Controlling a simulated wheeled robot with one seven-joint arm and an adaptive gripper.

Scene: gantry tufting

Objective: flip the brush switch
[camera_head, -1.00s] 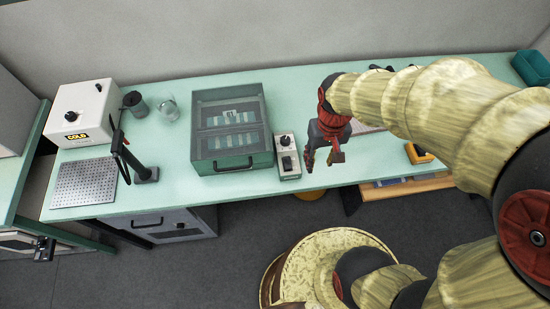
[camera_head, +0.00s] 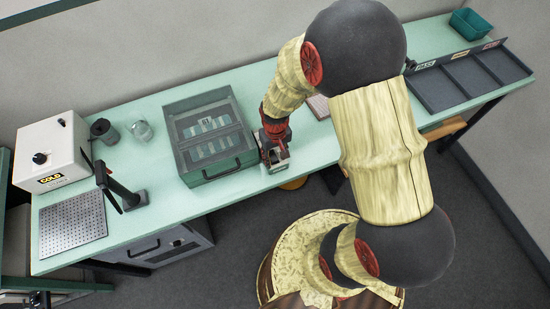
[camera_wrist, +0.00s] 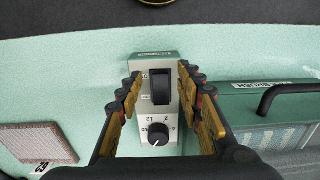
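The brush switch is a black rocker (camera_wrist: 160,86) on a small grey control box (camera_wrist: 146,57), with a black numbered dial (camera_wrist: 156,135) on the same face. My gripper (camera_wrist: 160,76) is open in the wrist view, its two fingers either side of the rocker and nothing held between them. Whether the fingertips touch the box I cannot tell. The rocker's tilt is not clear. In the head view my gripper (camera_head: 273,148) is over the control box (camera_head: 280,165), hiding most of it, beside the clear-lidded bin.
The clear-lidded bin (camera_head: 214,176), with a dark handle and a brush label in the wrist view, stands close beside the box. A white COLD unit (camera_head: 55,143), a perforated plate (camera_head: 72,222), a black stand (camera_head: 133,198) and a divided tray (camera_head: 437,90) are farther off.

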